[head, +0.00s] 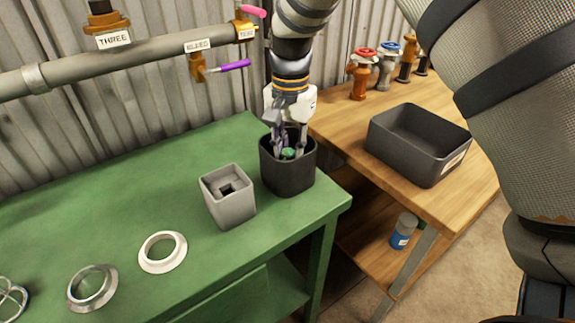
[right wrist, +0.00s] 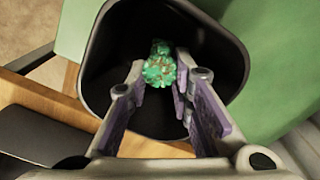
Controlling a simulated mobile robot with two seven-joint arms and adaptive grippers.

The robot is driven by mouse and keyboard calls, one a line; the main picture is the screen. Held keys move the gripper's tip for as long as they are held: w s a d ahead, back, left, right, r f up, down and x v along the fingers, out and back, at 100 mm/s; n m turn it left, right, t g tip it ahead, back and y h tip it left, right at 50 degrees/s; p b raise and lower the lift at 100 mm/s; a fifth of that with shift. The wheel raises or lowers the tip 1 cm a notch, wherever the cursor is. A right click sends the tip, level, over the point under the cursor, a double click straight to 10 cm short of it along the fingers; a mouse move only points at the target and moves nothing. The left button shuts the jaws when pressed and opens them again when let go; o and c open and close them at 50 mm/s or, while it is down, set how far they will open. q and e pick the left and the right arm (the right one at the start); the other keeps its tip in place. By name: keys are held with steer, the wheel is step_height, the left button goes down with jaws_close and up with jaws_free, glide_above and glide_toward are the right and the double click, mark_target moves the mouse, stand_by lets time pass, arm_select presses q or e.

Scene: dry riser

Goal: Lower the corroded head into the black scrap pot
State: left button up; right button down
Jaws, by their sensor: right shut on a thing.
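The black scrap pot (head: 288,182) stands upright on the green table near its right corner. My right gripper (head: 287,150) points down with its fingers inside the pot's mouth. It is shut on the corroded head (head: 288,154), a small green crusted piece. In the right wrist view the corroded head (right wrist: 160,70) sits between the fingertips, with the dark inside of the pot (right wrist: 225,60) around it. I cannot tell whether the head touches the pot's bottom. My left gripper is not in view.
A grey square holder (head: 229,205) stands just left of the pot. A white ring (head: 162,252) and a metal ring (head: 92,288) lie farther left. A black bin (head: 418,150) and several valves (head: 362,75) are on the wooden bench. A pipe (head: 150,55) runs along the wall.

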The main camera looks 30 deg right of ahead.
steer(key=shift+f, duration=1)
stand_by(0.3)
steer(key=c, duration=1.3)
jaws_free()
steer(key=shift+c, duration=0.2)
